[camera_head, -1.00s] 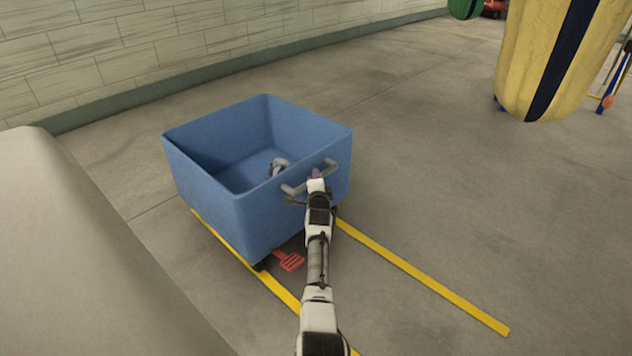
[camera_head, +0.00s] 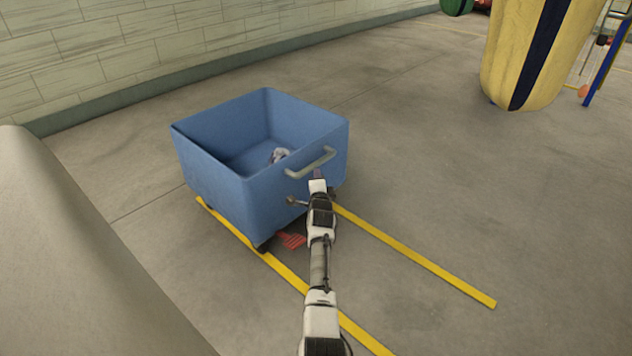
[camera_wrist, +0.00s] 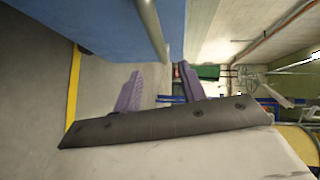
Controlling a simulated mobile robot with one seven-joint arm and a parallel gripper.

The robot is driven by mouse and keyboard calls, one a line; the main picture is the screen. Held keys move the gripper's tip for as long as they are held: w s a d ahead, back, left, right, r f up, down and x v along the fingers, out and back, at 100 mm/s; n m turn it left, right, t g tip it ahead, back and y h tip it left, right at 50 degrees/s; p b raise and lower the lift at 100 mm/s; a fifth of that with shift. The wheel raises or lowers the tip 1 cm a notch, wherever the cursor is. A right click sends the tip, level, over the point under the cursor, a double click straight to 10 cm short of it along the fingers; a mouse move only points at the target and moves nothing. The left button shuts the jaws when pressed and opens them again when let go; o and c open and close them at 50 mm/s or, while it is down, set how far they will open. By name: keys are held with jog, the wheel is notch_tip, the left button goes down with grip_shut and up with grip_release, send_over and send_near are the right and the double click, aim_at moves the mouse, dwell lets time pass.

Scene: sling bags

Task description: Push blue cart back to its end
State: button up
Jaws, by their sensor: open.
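The blue cart (camera_head: 215,205) is an open box on wheels, standing across two yellow floor lines in the head view. A pale bar handle (camera_head: 311,163) is fixed to its near right wall. The handle also shows in the wrist view (camera_wrist: 150,25), with the cart's blue wall (camera_wrist: 110,20) behind it. My gripper (camera_head: 318,174) is in front of that wall, just below the handle. In the wrist view its two purple fingers (camera_wrist: 160,86) are apart with nothing between them. Whether the fingers touch the cart or handle is unclear.
A yellow line (camera_head: 415,255) runs along the floor on the right, another (camera_head: 285,275) on the left. A red floor mark (camera_head: 292,240) is partly under the cart. A large beige object (camera_head: 80,270) fills the left. A yellow-black hanging bag (camera_head: 535,50) is far right; floor between is clear.

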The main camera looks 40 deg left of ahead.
jog(key=shift+s+d+r, duration=0.1)
jog(key=shift+s+d, duration=0.3)
jog(key=shift+s, duration=0.1)
dwell(0.3)
